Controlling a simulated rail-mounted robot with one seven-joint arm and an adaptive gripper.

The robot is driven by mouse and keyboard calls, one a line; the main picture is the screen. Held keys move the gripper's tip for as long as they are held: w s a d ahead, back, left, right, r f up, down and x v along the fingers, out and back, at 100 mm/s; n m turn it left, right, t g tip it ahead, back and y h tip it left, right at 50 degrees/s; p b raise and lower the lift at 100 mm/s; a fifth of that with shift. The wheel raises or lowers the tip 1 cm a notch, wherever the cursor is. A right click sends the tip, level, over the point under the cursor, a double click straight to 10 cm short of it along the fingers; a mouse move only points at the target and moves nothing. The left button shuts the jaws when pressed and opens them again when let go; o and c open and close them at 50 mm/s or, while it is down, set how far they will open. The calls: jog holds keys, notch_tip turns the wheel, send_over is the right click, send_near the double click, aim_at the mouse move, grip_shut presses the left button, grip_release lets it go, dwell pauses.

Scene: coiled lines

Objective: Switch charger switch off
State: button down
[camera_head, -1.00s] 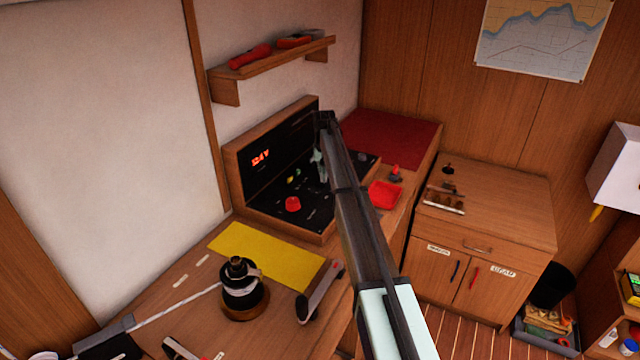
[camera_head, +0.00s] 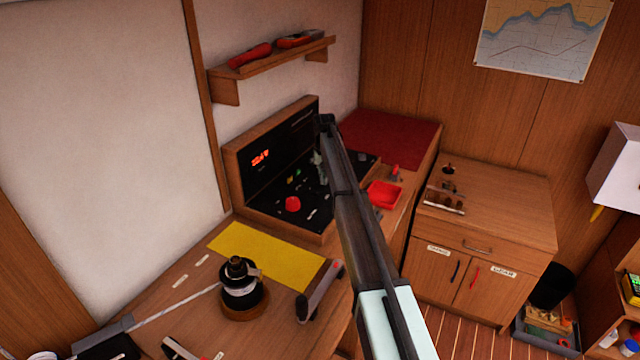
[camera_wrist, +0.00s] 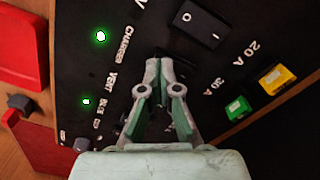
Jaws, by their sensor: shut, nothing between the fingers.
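The black rocker switch (camera_wrist: 202,22), marked O and I, is at the top of the wrist view, in line with the CHARGER label (camera_wrist: 128,45) and a lit green lamp (camera_wrist: 101,36). I cannot tell which side of the rocker is pressed. My gripper (camera_wrist: 160,66) is shut and empty over the black panel, its tips below and left of the rocker with a gap in the picture. Whether the tips touch the panel is unclear. In the head view my gripper (camera_head: 319,170) is over the panel (camera_head: 266,200), partly hidden by my arm.
A second lit lamp (camera_wrist: 86,101) is by the VENT label (camera_wrist: 113,82). Yellow (camera_wrist: 278,78) and green (camera_wrist: 238,107) pieces lie near the 20 A and 30 A labels. A red knob (camera_head: 292,204) stands on the panel. A red tray (camera_head: 384,195) is beside the panel.

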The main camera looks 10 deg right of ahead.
jog(key=shift+r+p, duration=1.4)
jog(key=shift+r, duration=2.05)
